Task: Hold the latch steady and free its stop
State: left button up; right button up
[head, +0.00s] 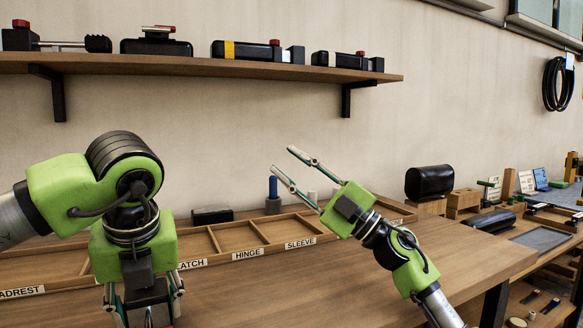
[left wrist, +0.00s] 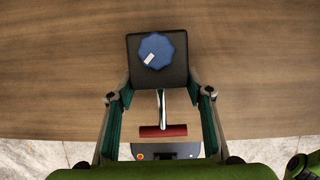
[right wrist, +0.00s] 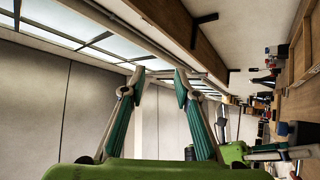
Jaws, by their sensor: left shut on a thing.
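In the left wrist view a black block with a blue faceted knob (left wrist: 156,50) lies on the wooden bench. I take this block to be the latch (left wrist: 140,78). A metal rod runs from it to a red crossbar (left wrist: 162,131). The knob has a small white mark; I cannot tell which part is the stop. My left gripper (left wrist: 159,88) is shut on the block's sides, pointing down; it also shows at the bottom of the head view (head: 145,308). My right gripper (head: 284,160) is open and empty, raised above the bench; it also shows in the right wrist view (right wrist: 161,78).
A shallow wooden tray (head: 215,258) with labelled compartments lies behind my grippers. A blue-topped peg (head: 273,187) stands behind it. A wall shelf (head: 200,66) holds several black mechanisms. A black roll (head: 429,182) stands at right. The bench front right (head: 470,255) is clear.

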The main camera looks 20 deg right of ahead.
dwell(0.4)
jog(key=s+a+f+m+g+h, duration=0.1)
jog(key=a+f+g, duration=0.3)
jog(key=a, duration=0.5)
jog(key=s+a+f+m+g+h, duration=0.1)
jog(key=s+a+f+g, duration=0.1)
jog(key=a+f+g, duration=0.3)
jog(key=s+a+f+m+g, duration=0.1)
jog(key=a+f+g, duration=0.4)
jog(key=a+g, duration=0.4)
jog(key=shift+s+a+f+g+h, duration=0.1)
jog(key=shift+a+g+h, duration=0.1)
jog(key=shift+a, duration=0.8)
jog(key=shift+s+a+f+g+h, duration=0.1)
jog(key=shift+a+g+h, duration=0.1)
jog(key=shift+a, duration=0.75)
jog(key=shift+r, duration=0.1)
grip_shut()
